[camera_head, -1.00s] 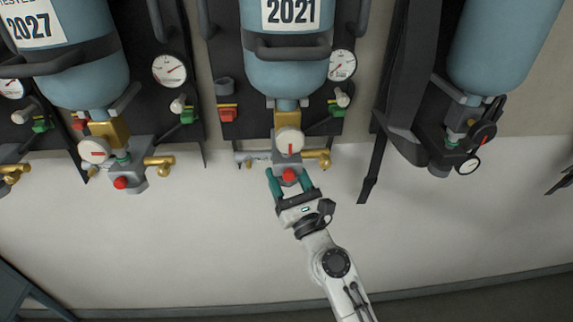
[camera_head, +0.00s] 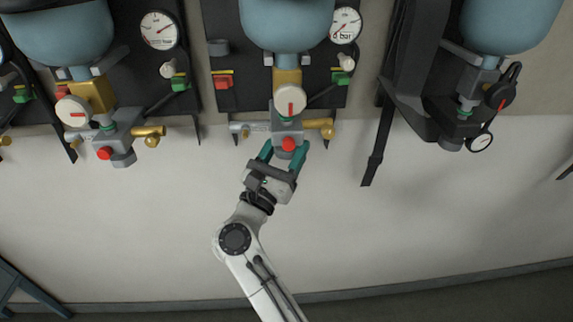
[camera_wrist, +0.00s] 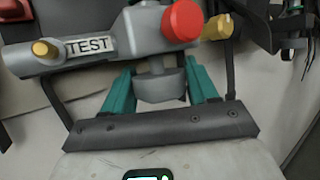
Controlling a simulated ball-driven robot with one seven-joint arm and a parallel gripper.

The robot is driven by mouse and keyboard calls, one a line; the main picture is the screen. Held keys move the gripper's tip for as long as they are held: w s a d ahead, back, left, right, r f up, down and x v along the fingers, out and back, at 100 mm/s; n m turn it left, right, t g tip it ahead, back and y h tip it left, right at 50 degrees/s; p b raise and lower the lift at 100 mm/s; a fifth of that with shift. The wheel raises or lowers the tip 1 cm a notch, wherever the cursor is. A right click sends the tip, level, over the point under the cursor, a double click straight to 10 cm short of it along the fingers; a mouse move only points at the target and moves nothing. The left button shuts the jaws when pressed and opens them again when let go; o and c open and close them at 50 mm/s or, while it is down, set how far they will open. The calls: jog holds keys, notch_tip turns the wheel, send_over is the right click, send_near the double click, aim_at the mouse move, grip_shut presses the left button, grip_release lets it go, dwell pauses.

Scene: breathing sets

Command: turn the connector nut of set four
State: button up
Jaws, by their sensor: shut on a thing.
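A breathing set with a blue cylinder (camera_head: 287,22) hangs in the middle of the head view. The grey connector nut (camera_wrist: 162,88) sits at the bottom of the block. My gripper (camera_head: 284,151) comes from below, with one teal finger on each side of the nut, shut on it. The wrist view shows the fingers (camera_wrist: 161,86) from close up. In the head view the fingers and red knob partly hide the nut. No set number is readable.
A similar set (camera_head: 65,35) hangs on the left and another (camera_head: 508,25) on the right. A dark strap (camera_head: 376,150) hangs right of my gripper. In the wrist view a TEST fitting (camera_wrist: 88,45) lies close above the left finger.

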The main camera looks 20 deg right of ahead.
jog(key=m+g+h+b, duration=0.1)
jog(key=g+b, duration=0.2)
jog(key=b, duration=0.1)
jog(key=m+g+h+b, duration=0.2)
jog(key=b, duration=0.2)
jog(key=shift+f+g, duration=0.4)
jog(key=m+g+h+b, duration=0.1)
jog(key=m+g+b, duration=0.1)
jog(key=b, duration=0.3)
jog(key=m+g+b, duration=0.2)
jog(key=g+b, duration=0.3)
jog(key=shift+h, duration=0.4)
jog(key=m+g+b, duration=0.1)
jog(key=g+b, duration=0.1)
jog(key=m+g+b, duration=0.1)
jog(key=g+b, duration=0.2)
jog(key=shift+d+r+m, duration=0.1)
jog(key=shift+r+m, duration=0.05)
jog(key=shift+m, duration=0.25)
jog(key=shift+r+m+g+y+b, duration=0.1)
jog(key=shift+m+g+y+b, duration=0.25)
jog(key=shift+m+g+b, duration=0.45)
jog(key=shift+r+m+g+y+b, duration=0.1)
jog(key=shift+m+g+y+b, duration=0.3)
jog(key=shift+g, duration=1.4)
jog(key=o, duration=1)
jog(key=shift+c, duration=0.2)
jog(key=shift+b, duration=0.3)
